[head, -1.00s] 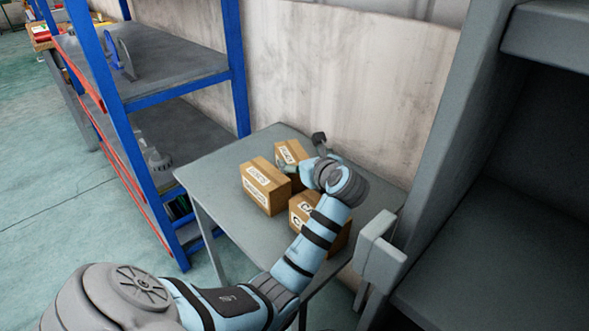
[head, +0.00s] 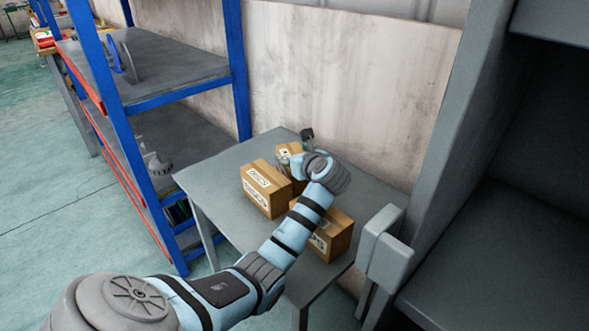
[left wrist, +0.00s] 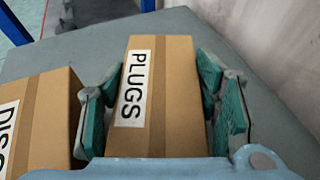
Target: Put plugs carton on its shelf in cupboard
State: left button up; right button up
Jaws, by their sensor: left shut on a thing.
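The plugs carton (left wrist: 160,100) is a brown box with a white PLUGS label, between the two green-padded fingers of my left gripper (left wrist: 166,105) in the left wrist view. The gripper is shut on it. In the head view the plugs carton (head: 284,150) is at the back of the grey table, mostly hidden by my left gripper (head: 293,164). I cannot tell whether it still touches the table. The grey cupboard (head: 490,245) stands at the right, with a shelf surface and a dark interior in view. My right gripper is not in view.
A discs carton (head: 263,190) stands left of the plugs carton, and another carton (head: 335,235) stands at the front right of the table (head: 215,175). A blue-framed rack (head: 125,130) stands at the left. The visible cupboard shelf surface is bare.

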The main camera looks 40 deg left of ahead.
pick_arm(q)
jog(key=shift+c, duration=0.9)
notch_tip(320, 180, up, 20)
jog(key=p, duration=0.5)
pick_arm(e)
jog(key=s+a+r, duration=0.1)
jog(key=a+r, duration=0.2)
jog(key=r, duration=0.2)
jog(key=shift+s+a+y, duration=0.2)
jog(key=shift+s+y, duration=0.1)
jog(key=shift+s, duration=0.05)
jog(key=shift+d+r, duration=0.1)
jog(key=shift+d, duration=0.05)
